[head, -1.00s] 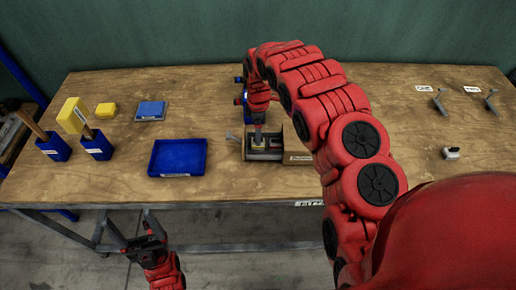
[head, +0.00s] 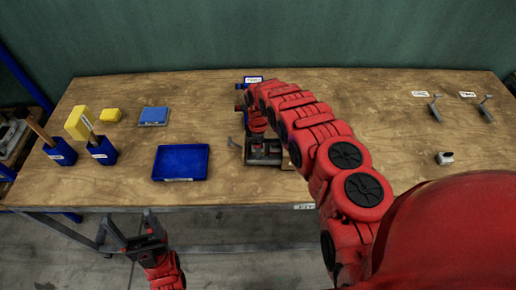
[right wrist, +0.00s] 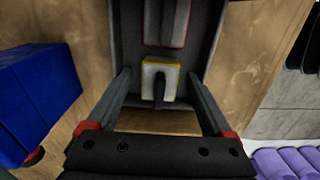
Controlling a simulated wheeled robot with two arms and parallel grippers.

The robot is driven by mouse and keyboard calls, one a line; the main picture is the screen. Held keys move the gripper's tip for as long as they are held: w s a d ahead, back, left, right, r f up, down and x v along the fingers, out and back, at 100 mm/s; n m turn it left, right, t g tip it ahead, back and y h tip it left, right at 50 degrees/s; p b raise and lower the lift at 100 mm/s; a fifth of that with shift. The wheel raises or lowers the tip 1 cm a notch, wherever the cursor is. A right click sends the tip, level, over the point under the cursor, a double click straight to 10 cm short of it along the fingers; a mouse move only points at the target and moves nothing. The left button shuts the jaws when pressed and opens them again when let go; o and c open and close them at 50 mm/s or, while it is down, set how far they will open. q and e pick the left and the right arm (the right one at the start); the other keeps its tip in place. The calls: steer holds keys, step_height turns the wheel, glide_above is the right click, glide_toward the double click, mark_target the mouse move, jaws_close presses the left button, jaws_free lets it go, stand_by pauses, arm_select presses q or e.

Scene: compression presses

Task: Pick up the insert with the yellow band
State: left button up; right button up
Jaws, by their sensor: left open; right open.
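The insert with the yellow band (right wrist: 160,72) shows in the right wrist view as a pale block with a yellow edge and a dark middle. It sits in a dark open holder (right wrist: 124,35). My right gripper (right wrist: 160,78) is open, its two fingers on either side of this insert, with gaps visible. An insert with a red band (right wrist: 168,20) lies farther along the same holder. My left gripper (head: 129,226) is open and empty in front of the table.
A blue tray (head: 180,163) lies left of the holder. Metal hooks (head: 435,108) and a small pale part (head: 445,158) are at the right. A blue body (right wrist: 38,100) is beside my right gripper.

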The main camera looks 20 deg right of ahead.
steer(key=shift+c, duration=0.2)
jaws_close()
steer(key=shift+w+r, duration=0.1)
steer(key=shift+r, duration=0.05)
